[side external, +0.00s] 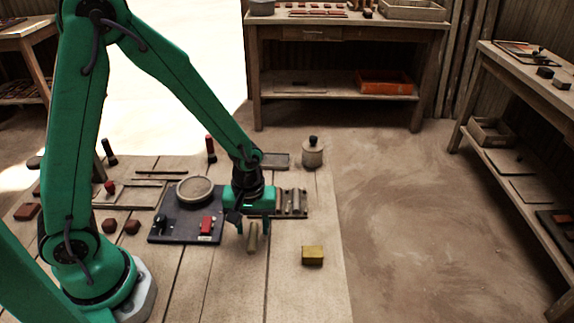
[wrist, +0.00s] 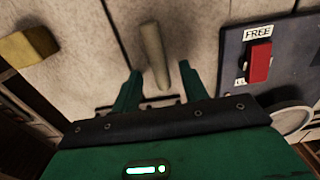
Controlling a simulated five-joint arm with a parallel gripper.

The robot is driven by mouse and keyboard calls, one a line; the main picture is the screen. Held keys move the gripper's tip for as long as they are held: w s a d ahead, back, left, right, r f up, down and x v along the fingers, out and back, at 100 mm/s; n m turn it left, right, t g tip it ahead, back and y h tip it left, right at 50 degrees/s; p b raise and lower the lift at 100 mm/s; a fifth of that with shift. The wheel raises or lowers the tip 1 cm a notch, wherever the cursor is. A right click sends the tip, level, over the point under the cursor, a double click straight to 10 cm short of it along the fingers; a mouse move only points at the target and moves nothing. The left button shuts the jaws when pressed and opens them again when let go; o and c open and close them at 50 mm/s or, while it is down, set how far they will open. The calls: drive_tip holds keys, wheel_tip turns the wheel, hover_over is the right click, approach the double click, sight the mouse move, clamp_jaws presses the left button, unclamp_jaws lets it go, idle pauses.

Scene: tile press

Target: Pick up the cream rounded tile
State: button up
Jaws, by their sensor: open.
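The cream rounded tile (side external: 252,240) is a long, pale, round-edged piece on the wooden table, just right of the dark press plate. In the wrist view the tile (wrist: 153,48) points away from my gripper, its near end between the two fingers. My gripper (side external: 252,229) is low over the table at the tile. In the wrist view my gripper (wrist: 158,78) is open, with a finger on each side of the tile and visible gaps. The side view does not show clearly whether the fingers touch the table.
The dark press plate (side external: 170,233) carries a round dish (side external: 195,189) and a red switch (side external: 207,224), labelled FREE in the wrist view. A yellow block (side external: 312,255) stands to the right.

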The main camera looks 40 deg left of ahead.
sight(253, 230)
drive_tip(key=shift+f, duration=0.2)
idle(0.4)
clamp_jaws()
drive_tip(key=shift+r, duration=0.1)
drive_tip(key=shift+r, duration=2)
drive_tip(key=s+d+r, duration=0.6)
drive_tip(key=s+d, duration=0.1)
drive_tip(key=d, duration=0.1)
drive_tip(key=shift+s+d+r, duration=0.35)
drive_tip(key=shift+r, duration=0.05)
